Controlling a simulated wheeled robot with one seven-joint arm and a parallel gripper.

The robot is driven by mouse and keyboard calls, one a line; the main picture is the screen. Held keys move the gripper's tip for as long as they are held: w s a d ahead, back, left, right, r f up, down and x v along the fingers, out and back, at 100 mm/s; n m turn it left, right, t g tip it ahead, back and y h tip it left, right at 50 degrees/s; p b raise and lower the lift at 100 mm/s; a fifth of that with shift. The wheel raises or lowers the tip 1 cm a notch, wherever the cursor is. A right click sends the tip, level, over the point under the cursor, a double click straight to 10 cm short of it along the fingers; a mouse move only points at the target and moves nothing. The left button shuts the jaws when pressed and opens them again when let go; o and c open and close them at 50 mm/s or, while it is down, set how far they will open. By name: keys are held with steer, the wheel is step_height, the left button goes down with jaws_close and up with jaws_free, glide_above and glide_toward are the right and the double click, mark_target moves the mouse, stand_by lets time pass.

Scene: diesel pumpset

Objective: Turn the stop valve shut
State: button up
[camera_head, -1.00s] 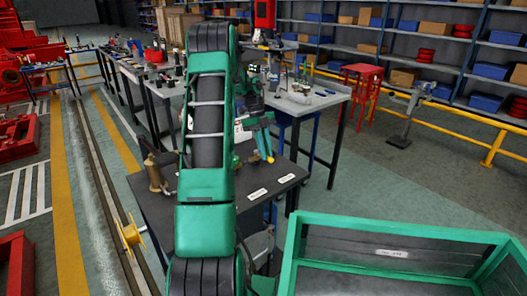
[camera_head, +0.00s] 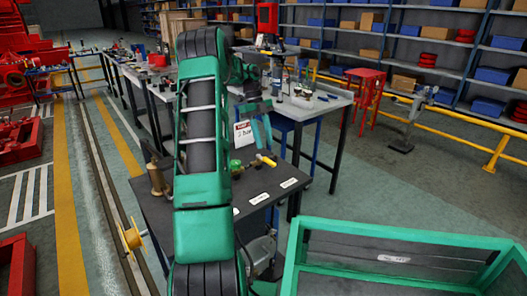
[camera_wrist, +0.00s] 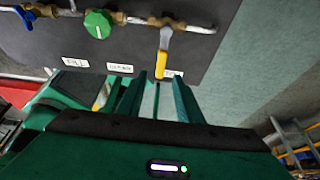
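The yellow lever (camera_head: 266,161) and green knob (camera_head: 236,167) also show in the head view.
A sign reading "2 bar" (camera_head: 243,133) stands behind the valves. A brass fitting (camera_head: 158,180) stands at the bench's left. A green-framed bin (camera_head: 400,228) is at the front right. A grey-topped table (camera_head: 310,103) with tools stands behind.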

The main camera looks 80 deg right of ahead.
steer(key=shift+v, duration=2.05)
